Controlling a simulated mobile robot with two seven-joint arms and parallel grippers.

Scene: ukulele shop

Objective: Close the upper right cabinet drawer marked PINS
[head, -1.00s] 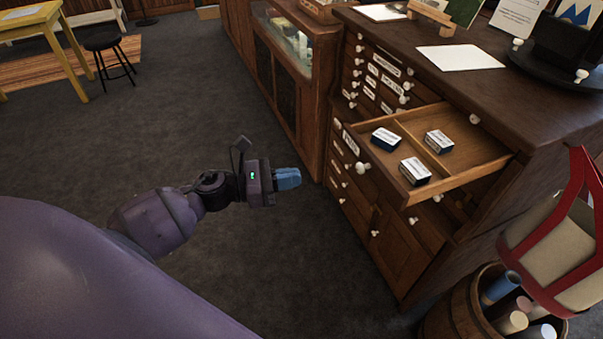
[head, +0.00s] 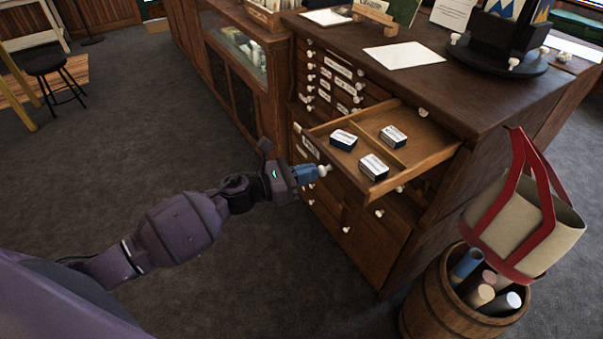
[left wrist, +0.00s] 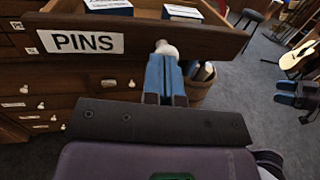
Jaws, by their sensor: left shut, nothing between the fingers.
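The drawer marked PINS (head: 336,180) stands pulled out of the upper right of the wooden cabinet (head: 385,235). It holds several small boxes, one of them a dark box with a white label (head: 343,139). In the left wrist view its label PINS (left wrist: 87,43) and its white knob (left wrist: 166,48) show on the drawer front. My left gripper (head: 312,174) is shut and empty, with its blue fingertips at the knob, touching or nearly so; I cannot tell which. It also shows in the left wrist view (left wrist: 164,75). My right gripper is not in view.
A barrel (head: 440,300) with rolled tubes and a red-handled cream bag (head: 520,220) stand right of the cabinet. Papers and a dark round stand (head: 500,52) lie on the cabinet top. A black stool (head: 45,65) is far left.

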